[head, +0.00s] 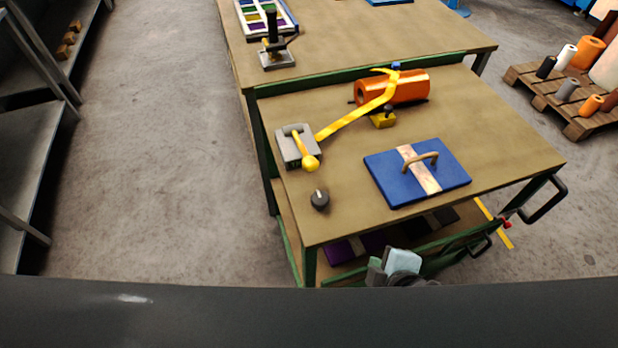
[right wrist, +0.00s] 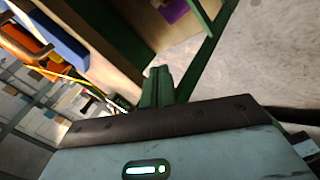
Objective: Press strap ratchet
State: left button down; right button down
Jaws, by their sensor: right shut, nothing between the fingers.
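The strap ratchet (head: 290,155) is a grey block with a yellow ball-ended lever, at the left edge of the wooden cart top. The lever lies across the block, its ball toward the near side. A yellow strap (head: 350,120) runs from it up over an orange roll (head: 412,86) at the back. My right gripper (head: 402,263) is shut and empty, low by the cart's near side, below the top and well apart from the ratchet. In the right wrist view its pale housing (right wrist: 190,150) fills the bottom. My left gripper is not in view.
The cart top (head: 260,92) also holds a blue board (head: 385,180) with an arched handle, a dark knob (head: 319,200) and a small yellow block (head: 383,120). Green cart framing is close to my right gripper. A pallet (head: 545,95) with rolls stands right. Floor at left is clear.

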jog(key=w+a+r+n+t, duration=0.1)
jog(key=n, duration=0.1)
jog(key=w+a+r+n+t+y, duration=0.1)
jog(key=w+a+r+n, duration=0.1)
jog(key=n, duration=0.1)
jog(key=w+a+r+n, duration=0.1)
jog(key=w+n, duration=0.1)
jog(key=shift+w+a+r+n+t+y, duration=0.15)
jog(key=shift+a+n+t+y, duration=0.15)
jog(key=shift+a+n+t, duration=0.1)
jog(key=w+a+r+n, duration=0.1)
jog(key=n, duration=0.2)
jog(key=w+a+r+n+t+y, duration=0.1)
jog(key=n, duration=0.2)
jog(key=w+a+r+n+y, duration=0.1)
jog(key=n, duration=0.2)
jog(key=shift+a+t, duration=0.25)
jog(key=shift+t, duration=0.15)
jog(key=shift+w+a+r+n+y, duration=0.15)
jog(key=shift+a+r+n+y, duration=0.1)
jog(key=shift+n, duration=0.55)
jog(key=shift+w+a+r+n+y, duration=0.1)
jog(key=shift+n+y, duration=0.15)
jog(key=shift+n, duration=0.55)
jog(key=shift+w, duration=0.1)
